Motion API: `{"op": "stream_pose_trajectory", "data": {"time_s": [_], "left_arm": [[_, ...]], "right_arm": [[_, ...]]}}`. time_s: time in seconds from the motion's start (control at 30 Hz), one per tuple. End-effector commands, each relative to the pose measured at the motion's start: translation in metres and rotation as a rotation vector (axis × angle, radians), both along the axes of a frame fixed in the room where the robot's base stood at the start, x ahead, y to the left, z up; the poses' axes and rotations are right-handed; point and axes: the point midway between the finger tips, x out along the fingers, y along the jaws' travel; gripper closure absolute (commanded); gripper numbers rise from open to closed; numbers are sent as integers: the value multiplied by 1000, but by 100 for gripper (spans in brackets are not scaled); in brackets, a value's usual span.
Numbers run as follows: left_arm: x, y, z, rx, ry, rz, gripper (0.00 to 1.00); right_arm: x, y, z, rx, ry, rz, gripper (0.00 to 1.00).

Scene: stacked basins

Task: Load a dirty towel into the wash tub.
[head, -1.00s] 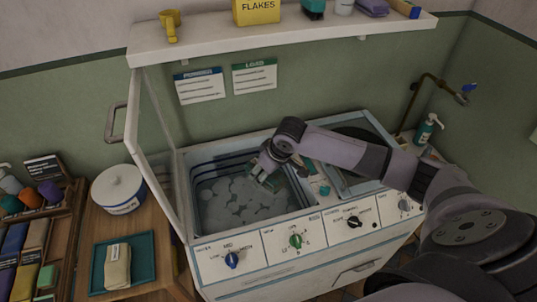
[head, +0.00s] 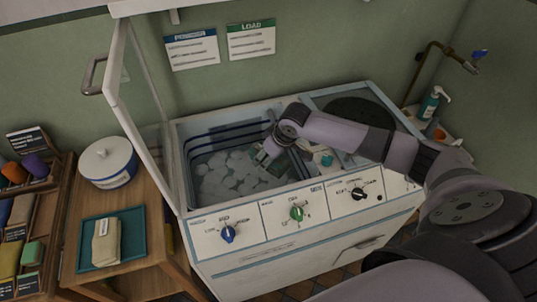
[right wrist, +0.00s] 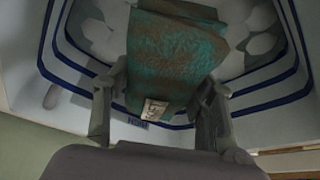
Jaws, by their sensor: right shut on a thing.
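The wash tub (head: 215,140), with blue stripes around its pale inner walls, stands open and holds water with pale foam patches. It also shows in the right wrist view (right wrist: 75,58). My right gripper (head: 262,157) is over the right part of the tub. In the right wrist view my right gripper (right wrist: 158,112) is shut on a folded teal towel (right wrist: 170,55) with brown stains and a small pale label. The towel hangs out over the foam; whether it touches the water I cannot tell. In the head view it is mostly hidden by the gripper. My left gripper is out of view.
The raised glass lid (head: 125,110) stands along the tub's left side. A round dark opening (head: 358,115) lies right of the tub. A knobbed panel (head: 297,213) runs along the front. A teal tray (head: 85,240) with a folded beige cloth (head: 106,241) lies on the left table.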

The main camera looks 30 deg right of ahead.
Motion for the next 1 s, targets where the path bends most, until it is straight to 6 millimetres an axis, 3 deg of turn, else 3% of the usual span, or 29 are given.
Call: {"op": "stream_pose_trajectory", "data": {"time_s": [0.7, 1.0], "left_arm": [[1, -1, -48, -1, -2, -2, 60], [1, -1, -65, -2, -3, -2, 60]], "right_arm": [[0, 0, -105, 0, 0, -1, 78], [0, 0, -138, -1, 0, 0, 78]]}}
